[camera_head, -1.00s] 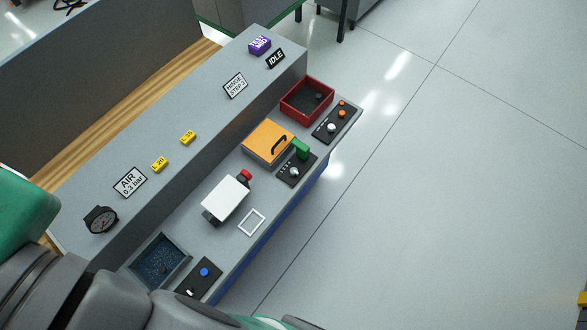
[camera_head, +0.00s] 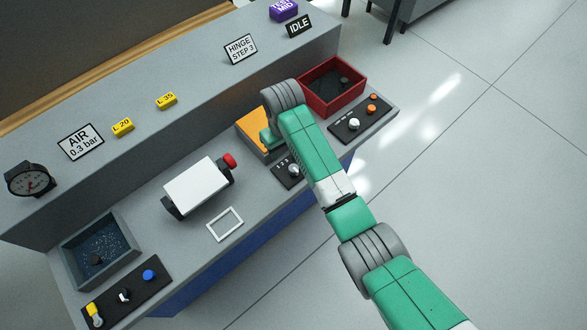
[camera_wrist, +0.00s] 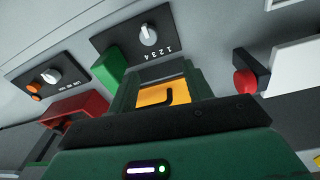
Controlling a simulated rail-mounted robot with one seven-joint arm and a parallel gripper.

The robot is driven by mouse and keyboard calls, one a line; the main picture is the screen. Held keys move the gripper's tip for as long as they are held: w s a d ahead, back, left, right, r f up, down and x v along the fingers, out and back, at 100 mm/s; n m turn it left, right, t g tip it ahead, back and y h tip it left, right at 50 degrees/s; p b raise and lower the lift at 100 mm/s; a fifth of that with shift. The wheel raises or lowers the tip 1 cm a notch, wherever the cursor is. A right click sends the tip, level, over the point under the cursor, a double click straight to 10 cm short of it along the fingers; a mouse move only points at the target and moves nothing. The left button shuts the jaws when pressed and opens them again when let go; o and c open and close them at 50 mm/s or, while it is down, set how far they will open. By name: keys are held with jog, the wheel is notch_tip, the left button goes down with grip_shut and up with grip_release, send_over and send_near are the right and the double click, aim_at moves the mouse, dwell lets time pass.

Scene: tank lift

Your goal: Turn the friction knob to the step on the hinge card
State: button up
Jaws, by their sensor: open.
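The hinge card (camera_head: 240,48) on the upper ledge reads "HINGE STEP 3". The friction knob (camera_head: 294,169) is a pale round knob on a black panel with numbers, in front of the orange-lidded box (camera_head: 253,131); my arm partly covers this area. In the wrist view the knob (camera_wrist: 148,35) stands beyond my gripper, beside the marks 1 to 4. Which mark it points to I cannot tell. My gripper (camera_wrist: 159,84) is open and empty, apart from the knob, with the orange lid showing between its fingers. In the head view its fingers are hidden behind my arm.
A red tray (camera_head: 332,86) and another black panel (camera_head: 363,119) lie to the right. A white-topped device (camera_head: 197,187) with a red end is to the left. Floor at right is clear.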

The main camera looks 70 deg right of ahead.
aim_at(293, 168)
jog(key=shift+s+d+f+g+y, duration=0.15)
jog(key=shift+s+d+f+g, duration=0.05)
jog(key=shift+s+f, duration=0.4)
jog(key=shift+s+d+f+g+y, duration=0.15)
jog(key=shift+s+d+f+g, duration=0.05)
jog(key=shift+s+f, duration=0.4)
notch_tip(293, 168, down, 8)
jog(key=shift+r+b, duration=0.2)
jog(key=shift+b, duration=0.9)
jog(key=c, duration=1)
